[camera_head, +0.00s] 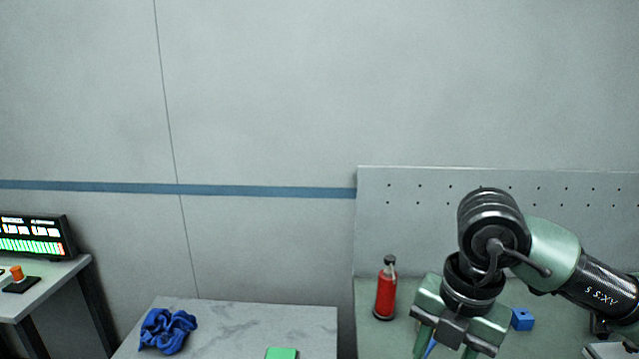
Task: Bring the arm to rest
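My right arm comes in from the right edge. Its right gripper (445,349) points down over the green-grey bench at the lower right. Its two green fingers stand apart, and the bottom edge of the picture cuts off their tips. A small bit of something blue (431,346) shows between the fingers, close to the left one. It does not fill the visible gap, and I cannot tell what it is. My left gripper is not in view.
A red bottle (385,292) stands just left of the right gripper. A blue block (522,319) lies to its right, beneath the arm. A grey pegboard (420,215) rises behind. On the marble-topped table (240,318) lie a blue cloth (167,331) and a green item (282,353).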

